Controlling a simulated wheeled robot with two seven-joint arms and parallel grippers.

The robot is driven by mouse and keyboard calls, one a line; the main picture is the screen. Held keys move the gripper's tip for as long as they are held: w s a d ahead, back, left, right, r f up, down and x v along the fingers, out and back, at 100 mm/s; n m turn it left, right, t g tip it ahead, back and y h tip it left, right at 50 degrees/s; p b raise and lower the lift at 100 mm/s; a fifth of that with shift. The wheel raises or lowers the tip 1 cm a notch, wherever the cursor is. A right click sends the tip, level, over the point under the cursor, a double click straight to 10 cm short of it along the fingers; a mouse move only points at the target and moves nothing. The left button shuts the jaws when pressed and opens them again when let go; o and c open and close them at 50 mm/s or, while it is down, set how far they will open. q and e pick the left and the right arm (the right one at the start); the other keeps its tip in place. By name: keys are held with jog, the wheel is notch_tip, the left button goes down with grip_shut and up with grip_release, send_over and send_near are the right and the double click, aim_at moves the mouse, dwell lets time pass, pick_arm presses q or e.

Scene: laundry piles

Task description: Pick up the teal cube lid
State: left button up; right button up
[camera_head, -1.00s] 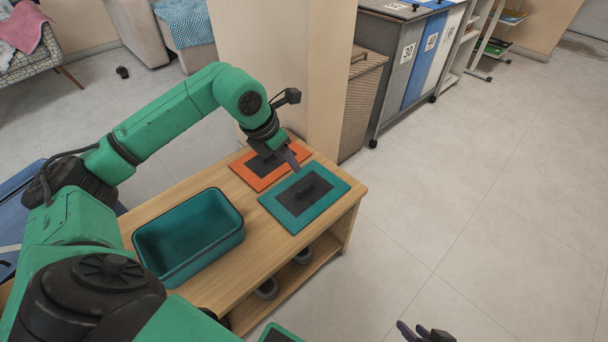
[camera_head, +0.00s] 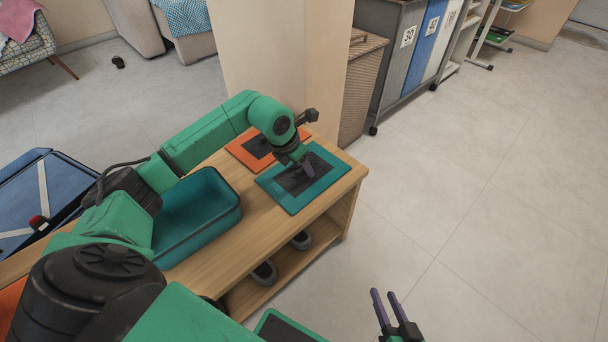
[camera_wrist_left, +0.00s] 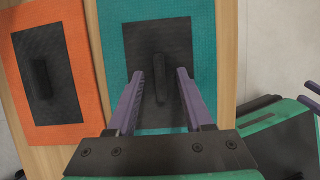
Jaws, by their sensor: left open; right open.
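The teal cube lid (camera_head: 322,187) lies flat on the wooden bench, with a dark panel and a black handle in its middle. In the left wrist view the lid (camera_wrist_left: 202,40) fills the centre, and its handle (camera_wrist_left: 158,72) stands between my fingers. My left gripper (camera_head: 307,170) is open just above the lid; in the wrist view its purple fingers (camera_wrist_left: 160,76) are on either side of the handle. I cannot tell how far the fingertips are above the panel. My right gripper (camera_head: 384,294) is open and empty over the floor at the lower middle.
An orange lid (camera_head: 236,151) lies beside the teal one and shows in the wrist view (camera_wrist_left: 80,40). An open teal bin (camera_head: 222,222) stands left on the bench (camera_head: 244,239). Shoes (camera_head: 264,274) sit on the shelf below. A beige pillar (camera_head: 285,50) rises behind. Floor at right is clear.

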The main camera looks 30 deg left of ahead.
pick_arm(q)
grip_shut()
jog(key=shift+r, duration=0.1)
